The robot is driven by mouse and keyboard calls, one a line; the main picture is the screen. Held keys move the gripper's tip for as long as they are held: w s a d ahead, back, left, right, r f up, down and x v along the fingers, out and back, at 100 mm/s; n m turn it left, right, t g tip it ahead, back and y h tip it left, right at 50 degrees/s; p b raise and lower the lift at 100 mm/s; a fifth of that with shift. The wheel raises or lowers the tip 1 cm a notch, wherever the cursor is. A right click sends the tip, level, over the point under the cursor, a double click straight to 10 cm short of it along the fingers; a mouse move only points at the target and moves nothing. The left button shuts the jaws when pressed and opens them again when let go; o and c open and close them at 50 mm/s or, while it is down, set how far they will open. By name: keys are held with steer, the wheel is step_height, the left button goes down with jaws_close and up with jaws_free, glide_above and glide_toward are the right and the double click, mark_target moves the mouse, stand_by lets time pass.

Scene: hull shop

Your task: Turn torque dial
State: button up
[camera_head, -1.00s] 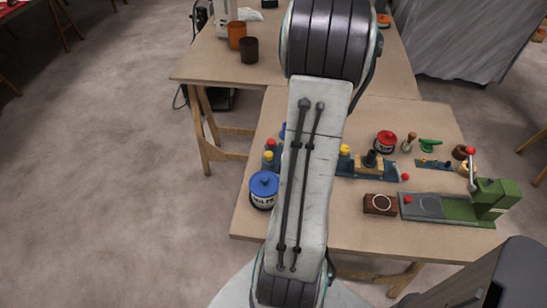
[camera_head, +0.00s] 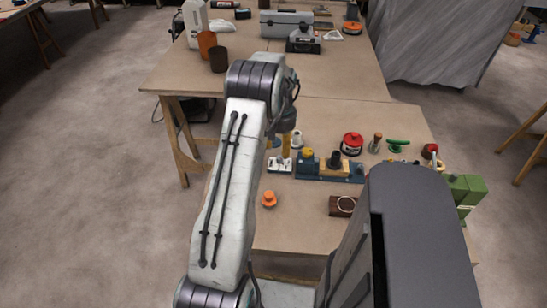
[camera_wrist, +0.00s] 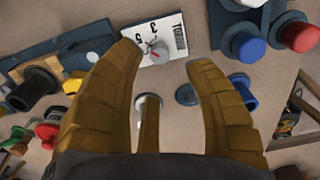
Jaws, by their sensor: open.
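The torque dial is a white plate (camera_wrist: 155,36) marked "TORQUE" with numerals and a red pointer, in the upper middle of the wrist view. In the head view the plate (camera_head: 279,164) lies on the near bench, just below my gripper (camera_head: 286,146). My gripper also shows in the wrist view (camera_wrist: 164,57), with its yellow-brown fingers spread and nothing between them. The fingertips are close to the plate's lower edge in that picture; contact cannot be judged.
A blue fixture with a yellow block (camera_head: 332,168) stands right of the dial. A red can (camera_head: 352,144), green tool (camera_head: 398,143) and orange-topped piece (camera_head: 269,200) are nearby. Blue (camera_wrist: 252,48) and red (camera_wrist: 299,37) caps stand close right in the wrist view.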

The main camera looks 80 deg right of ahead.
mark_target(280, 157)
steer(key=shift+f, duration=2.8)
jaws_close()
